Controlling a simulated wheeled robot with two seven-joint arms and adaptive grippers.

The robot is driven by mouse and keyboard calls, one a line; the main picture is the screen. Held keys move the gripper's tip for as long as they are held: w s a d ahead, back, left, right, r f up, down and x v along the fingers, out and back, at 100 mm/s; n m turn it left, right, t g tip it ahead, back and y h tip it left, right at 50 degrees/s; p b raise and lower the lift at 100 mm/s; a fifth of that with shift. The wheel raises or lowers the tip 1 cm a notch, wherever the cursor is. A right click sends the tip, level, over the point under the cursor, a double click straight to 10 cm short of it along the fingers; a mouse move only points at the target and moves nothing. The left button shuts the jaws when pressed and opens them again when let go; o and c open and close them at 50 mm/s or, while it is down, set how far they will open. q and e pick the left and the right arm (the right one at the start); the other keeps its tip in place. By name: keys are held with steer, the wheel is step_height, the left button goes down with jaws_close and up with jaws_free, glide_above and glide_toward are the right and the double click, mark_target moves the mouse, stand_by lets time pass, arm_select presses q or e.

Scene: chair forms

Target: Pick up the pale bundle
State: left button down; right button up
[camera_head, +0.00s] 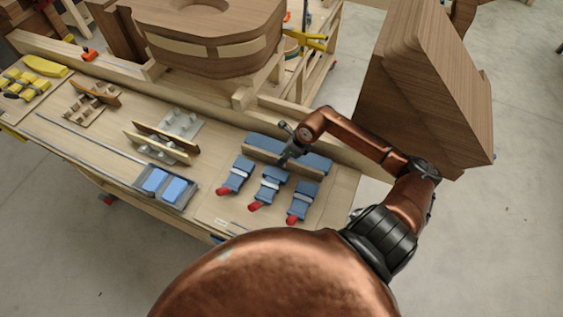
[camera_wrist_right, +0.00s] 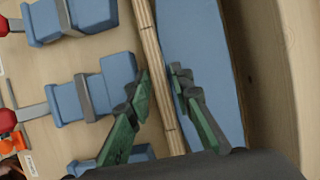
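The pale bundle (camera_head: 307,172) is a long, narrow stack of light wooden strips. It lies in front of a blue block (camera_head: 318,160) near the right end of the workbench. My right gripper (camera_head: 288,157) reaches down over the middle of the bundle. In the right wrist view the bundle (camera_wrist_right: 149,40) runs between the two green-and-grey fingers (camera_wrist_right: 161,80), one on each side. Small gaps seem to show beside it, so the fingers look open around it; contact cannot be made out. My left gripper is not in view.
Several blue clamps with red ends (camera_head: 271,187) lie just in front of the bundle. A wooden rail (camera_head: 345,152) runs along the bench's back edge. A grey tray with blue blocks (camera_head: 184,205) and other wooden strips (camera_head: 160,153) lie left. A large wooden form (camera_head: 420,90) stands behind right.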

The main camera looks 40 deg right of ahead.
jaws_close()
steer(key=shift+r, duration=0.1)
stand_by(0.3)
